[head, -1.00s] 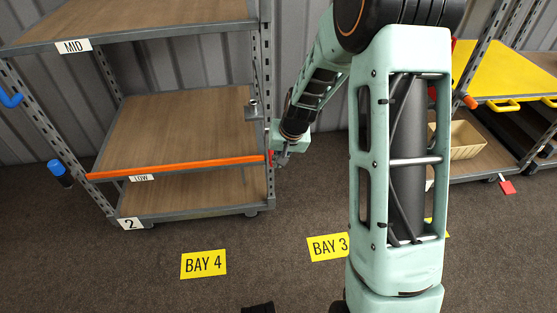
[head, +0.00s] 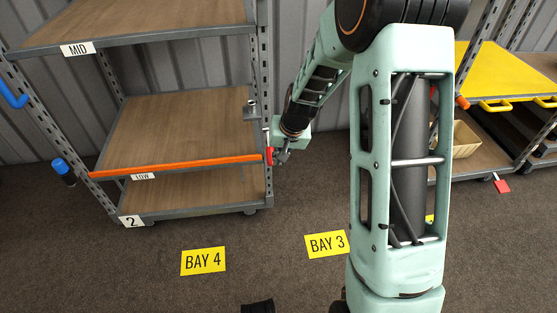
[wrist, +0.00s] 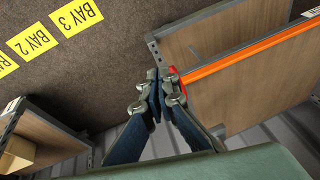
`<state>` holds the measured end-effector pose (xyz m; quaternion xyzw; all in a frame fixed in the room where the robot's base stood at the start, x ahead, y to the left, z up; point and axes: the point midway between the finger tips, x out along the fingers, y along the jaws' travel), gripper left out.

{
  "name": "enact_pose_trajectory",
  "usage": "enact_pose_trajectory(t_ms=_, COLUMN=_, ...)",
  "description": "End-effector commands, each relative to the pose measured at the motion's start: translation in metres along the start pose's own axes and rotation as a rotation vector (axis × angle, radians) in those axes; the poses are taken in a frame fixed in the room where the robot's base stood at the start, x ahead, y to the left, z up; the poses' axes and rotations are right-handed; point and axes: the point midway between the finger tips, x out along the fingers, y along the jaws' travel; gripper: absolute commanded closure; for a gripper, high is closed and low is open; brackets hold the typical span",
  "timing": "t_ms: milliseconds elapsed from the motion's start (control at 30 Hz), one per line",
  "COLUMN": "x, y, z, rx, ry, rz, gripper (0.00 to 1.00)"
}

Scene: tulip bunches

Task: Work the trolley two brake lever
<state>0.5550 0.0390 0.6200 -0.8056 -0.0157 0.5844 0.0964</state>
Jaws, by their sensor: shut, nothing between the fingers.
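Trolley two is the wooden-shelved rack with a "2" plate (head: 132,221) at its lower front corner. A small red lever (head: 268,154) is at its right front post, beside the end of the orange bar. It looks like the brake lever. My gripper (head: 281,157) is just right of the lever at about the same height. In the wrist view, my gripper (wrist: 159,84) has its fingers together with nothing between them. The red lever (wrist: 177,82) shows right beside and partly behind the right fingertip. I cannot tell whether they touch.
An orange bar (head: 180,165) runs along the low shelf's front. A blue-topped post (head: 59,168) is left of the trolley. Yellow floor labels BAY 4 (head: 203,261) and BAY 3 (head: 326,245) lie on clear floor. Another rack with a yellow shelf (head: 492,72) stands at right.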

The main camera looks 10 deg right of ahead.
Motion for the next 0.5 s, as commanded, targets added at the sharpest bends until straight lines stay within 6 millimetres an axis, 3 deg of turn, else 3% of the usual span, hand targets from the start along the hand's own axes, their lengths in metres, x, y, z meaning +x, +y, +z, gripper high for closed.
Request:
enact_pose_trajectory(t_ms=33, x=-0.011, y=-0.002, z=-0.004, rx=-0.001, ry=0.002, rz=0.0, gripper=1.0)
enact_pose_trajectory(t_ms=300, x=-0.035, y=0.01, z=0.045, rx=0.001, ry=0.0, rz=0.0, gripper=1.0)
enact_pose_trajectory(t_ms=500, x=-0.048, y=0.016, z=0.071, rx=0.003, ry=0.0, rz=-0.001, gripper=1.0)
